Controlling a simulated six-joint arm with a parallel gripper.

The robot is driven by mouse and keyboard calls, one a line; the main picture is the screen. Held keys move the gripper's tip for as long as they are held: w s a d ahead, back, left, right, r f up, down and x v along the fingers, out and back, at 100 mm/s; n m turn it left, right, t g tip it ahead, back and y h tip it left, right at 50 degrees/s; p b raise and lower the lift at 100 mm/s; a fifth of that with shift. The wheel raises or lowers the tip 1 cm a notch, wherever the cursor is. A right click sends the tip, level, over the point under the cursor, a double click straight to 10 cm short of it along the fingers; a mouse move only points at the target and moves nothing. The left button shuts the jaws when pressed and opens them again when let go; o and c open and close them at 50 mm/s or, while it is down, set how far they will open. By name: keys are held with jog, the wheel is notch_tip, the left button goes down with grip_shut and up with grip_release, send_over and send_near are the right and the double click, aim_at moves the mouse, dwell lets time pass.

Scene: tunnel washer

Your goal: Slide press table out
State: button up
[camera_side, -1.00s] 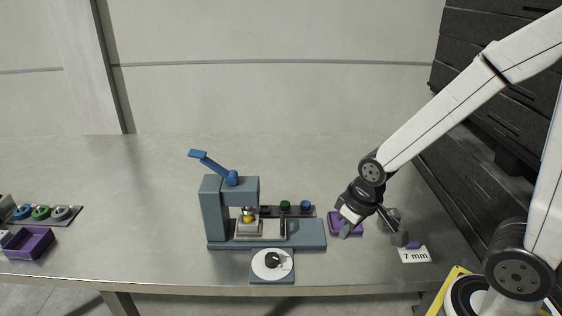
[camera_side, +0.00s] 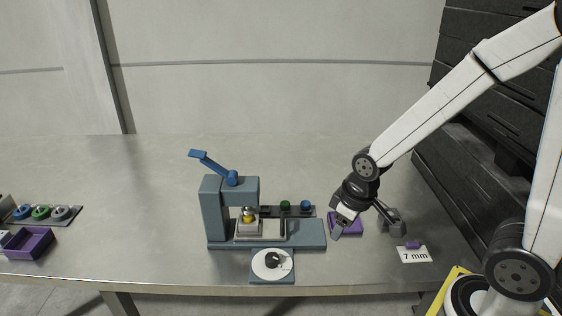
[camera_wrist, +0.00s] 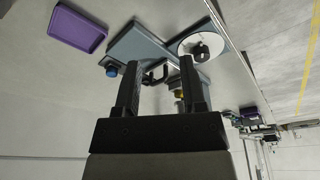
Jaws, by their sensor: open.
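The blue-grey press (camera_side: 214,212) stands on the metal bench with its blue lever (camera_side: 212,164) raised. Its light press table (camera_side: 249,236) sits under the press head, with a yellow-and-metal part (camera_side: 248,216) on it. A dark upright handle (camera_side: 283,222) stands at the table's right side. My gripper (camera_side: 366,226) is open and empty, to the right of the press and apart from it. In the wrist view my open gripper (camera_wrist: 160,72) has the dark handle (camera_wrist: 156,76) showing between its fingers, farther off. The press is partly hidden by the fingers there.
A dial (camera_side: 272,262) is at the press's front. Behind the base is a strip with green (camera_side: 285,205) and blue (camera_side: 305,205) knobs. A purple tray (camera_side: 350,229) lies beneath my gripper, near a "7 mm" card (camera_side: 414,254). Another purple tray (camera_side: 28,243) stands far left.

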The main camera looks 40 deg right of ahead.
jog(key=w+n, duration=0.4)
jog(key=n, duration=0.2)
jog(key=n+g+y, duration=0.1)
jog(key=n+y, duration=0.1)
jog(key=n, duration=1.7)
send_near(283, 217)
jog(key=shift+a+f, duration=0.25)
jog(key=shift+f, duration=0.1)
jog(key=shift+x, duration=3.8)
jog(key=shift+d, duration=0.1)
grip_shut()
